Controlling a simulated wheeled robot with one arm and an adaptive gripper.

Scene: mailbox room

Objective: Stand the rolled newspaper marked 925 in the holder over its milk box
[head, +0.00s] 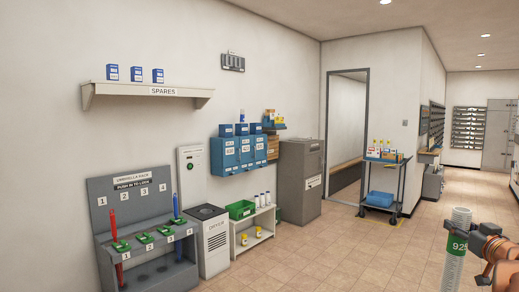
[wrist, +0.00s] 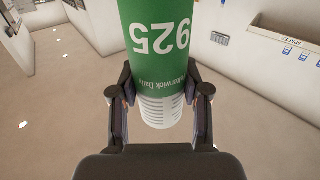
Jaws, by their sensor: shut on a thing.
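The rolled newspaper (head: 455,262) is white with a green band marked 925. It stands nearly upright at the lower right of the head view. My gripper (wrist: 160,88) is shut on the newspaper (wrist: 152,40), one finger on each side, in the wrist view. In the head view my orange arm end is beside the roll. Blue wall boxes (head: 232,155) with white labels hang on the far wall, with smaller blue pieces (head: 241,129) above them. Their numbers are too small to read, so I cannot tell which is 925.
A grey umbrella rack (head: 142,190), a dryer (head: 210,245), a low white shelf (head: 252,232) and a grey cabinet (head: 301,175) stand along the wall under or beside the boxes. A cart (head: 383,180) stands by the doorway. The tiled floor between is clear.

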